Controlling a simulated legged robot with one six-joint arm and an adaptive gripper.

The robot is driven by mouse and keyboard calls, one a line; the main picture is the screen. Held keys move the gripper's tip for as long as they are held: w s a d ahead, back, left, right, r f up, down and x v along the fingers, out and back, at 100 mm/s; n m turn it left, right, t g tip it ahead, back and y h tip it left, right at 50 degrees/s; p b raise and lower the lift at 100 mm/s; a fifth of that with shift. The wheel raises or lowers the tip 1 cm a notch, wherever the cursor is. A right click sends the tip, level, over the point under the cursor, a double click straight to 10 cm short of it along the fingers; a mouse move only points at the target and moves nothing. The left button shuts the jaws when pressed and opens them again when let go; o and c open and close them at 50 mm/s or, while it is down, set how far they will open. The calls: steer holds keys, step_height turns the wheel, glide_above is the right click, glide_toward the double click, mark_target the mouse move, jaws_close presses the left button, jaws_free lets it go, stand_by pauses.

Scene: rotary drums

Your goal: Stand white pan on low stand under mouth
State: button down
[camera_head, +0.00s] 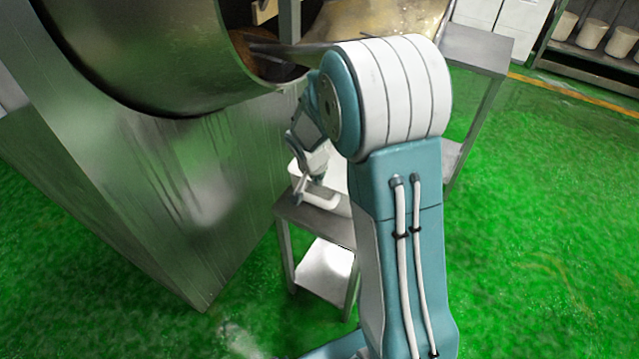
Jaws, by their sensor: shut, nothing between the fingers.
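The white pan (325,200) is on the low stand (313,224), just right of the steel machine's side. My arm hides much of the pan's right and back. The drum mouth (232,44) is above and to the left of the pan. My gripper (300,196) points down at the pan's left edge. It is shut with nothing held. I cannot tell whether it touches the pan.
The large steel drum housing (170,190) fills the left. A steel table (478,48) stands behind my arm, with a yellowish sheet-like thing (385,18) near it. A shelf with several pots (592,34) is at the back right. Green floor (540,220) is clear on the right.

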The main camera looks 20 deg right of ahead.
mark_target(333, 196)
steer(key=x, duration=0.8)
steer(key=shift+d, duration=0.2)
steer(key=shift+f, duration=0.1)
